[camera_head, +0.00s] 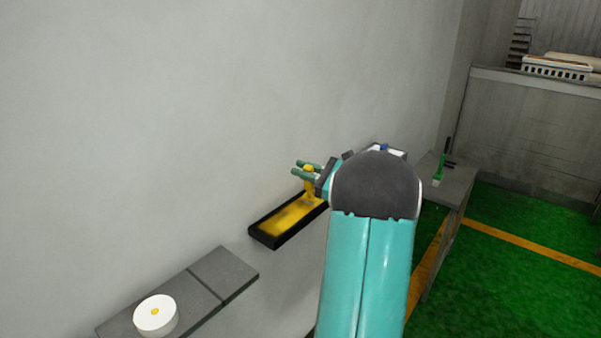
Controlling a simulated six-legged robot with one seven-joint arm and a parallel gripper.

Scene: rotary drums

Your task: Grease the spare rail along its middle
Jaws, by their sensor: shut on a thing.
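My gripper (304,171) has green fingers and is shut on a yellow tool (309,184), whose lower end is over a shallow black tray (273,242). The tray's floor is covered in yellow (284,221), with a darker smear in it. I cannot tell whether the tool touches the yellow. My arm hides the tray's right end. I cannot identify the spare rail for certain in this view.
A pale wall (180,130) runs along the left. Green floor is open at right.

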